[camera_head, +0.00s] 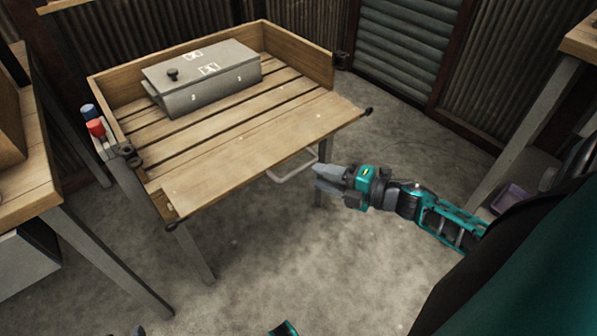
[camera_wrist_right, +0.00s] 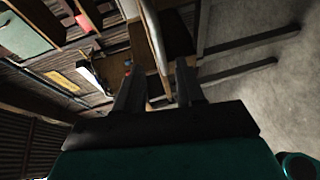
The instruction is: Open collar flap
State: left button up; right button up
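My right gripper (camera_head: 318,178) hangs in the air off the near right side of the bench, pointing left, apart from the box. Only small grey and teal parts, perhaps of my left arm, show at the bottom edge of the head view.
A pale U-shaped bar (camera_head: 290,168) juts out below the bench's front edge, close to my right gripper. Red and blue cylinders (camera_head: 93,120) sit at the bench's left side. Another wooden table (camera_head: 35,170) stands at left. The floor (camera_head: 390,270) in front is clear.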

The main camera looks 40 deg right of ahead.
aim_at(300, 171)
jog(key=b+x, duration=0.1)
jog(key=x, duration=0.6)
jog(key=shift+a, duration=0.1)
jog(key=shift+c, duration=0.4)
grip_shut()
